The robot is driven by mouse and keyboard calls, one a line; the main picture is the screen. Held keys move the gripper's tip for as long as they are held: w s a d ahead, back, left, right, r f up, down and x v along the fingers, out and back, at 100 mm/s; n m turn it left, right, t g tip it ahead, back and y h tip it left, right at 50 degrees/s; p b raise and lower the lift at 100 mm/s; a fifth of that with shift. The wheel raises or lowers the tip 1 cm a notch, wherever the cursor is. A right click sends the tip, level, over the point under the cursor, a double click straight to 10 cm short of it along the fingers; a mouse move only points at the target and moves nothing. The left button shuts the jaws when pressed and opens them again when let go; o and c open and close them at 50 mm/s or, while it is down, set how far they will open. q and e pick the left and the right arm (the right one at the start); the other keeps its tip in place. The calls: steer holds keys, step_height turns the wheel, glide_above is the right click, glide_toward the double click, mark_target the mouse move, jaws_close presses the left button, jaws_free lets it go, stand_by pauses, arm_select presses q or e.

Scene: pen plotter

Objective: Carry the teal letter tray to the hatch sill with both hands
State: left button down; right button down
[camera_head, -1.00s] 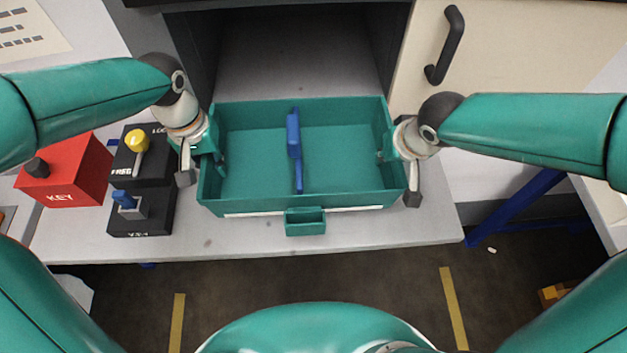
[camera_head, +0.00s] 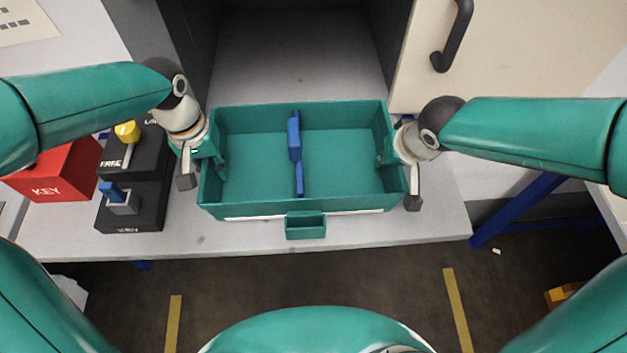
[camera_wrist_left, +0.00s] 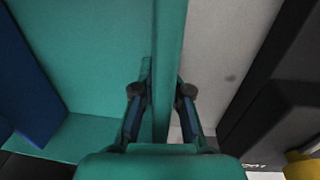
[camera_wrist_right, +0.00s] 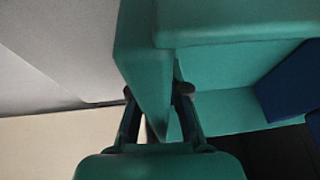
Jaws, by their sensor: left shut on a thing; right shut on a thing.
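The teal letter tray (camera_head: 345,160) is in the middle of the head view, in front of the dark hatch opening. It has a blue divider (camera_head: 295,150) inside and a small teal cup (camera_head: 306,227) on its near side. My left gripper (camera_head: 216,165) is shut on the tray's left wall; the left wrist view shows the fingers (camera_wrist_left: 162,100) on both sides of that wall. My right gripper (camera_head: 388,157) is shut on the right wall; the right wrist view shows its fingers (camera_wrist_right: 160,98) astride it. The hatch sill (camera_head: 297,60) is the pale surface behind the tray. I cannot tell the gap under the tray.
A red KEY box (camera_head: 55,175) and a black switch box (camera_head: 135,185) with yellow and blue levers stand left of the tray. A cream door with a dark handle (camera_head: 455,35) is at the right. The hatch's dark side walls flank the opening.

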arm_select(q)
steer(key=shift+d+f, duration=0.4)
steer(key=shift+f, duration=0.05)
arm_select(e)
steer(key=shift+a+f, duration=0.35)
steer(key=shift+f, duration=0.15)
arm_select(q)
steer(key=c, duration=1.5)
jaws_free()
steer(key=shift+r, duration=0.15)
arm_select(e)
steer(key=c, duration=1.5)
jaws_free()
steer(key=shift+r, duration=0.15)
arm_select(q)
steer(key=o, duration=0.3)
arm_select(e)
steer(key=o, duration=0.3)
arm_select(q)
steer(key=shift+o, duration=0.2)
steer(key=shift+a, duration=0.1)
arm_select(e)
steer(key=shift+o, duration=0.2)
steer(key=shift+d, duration=0.15)
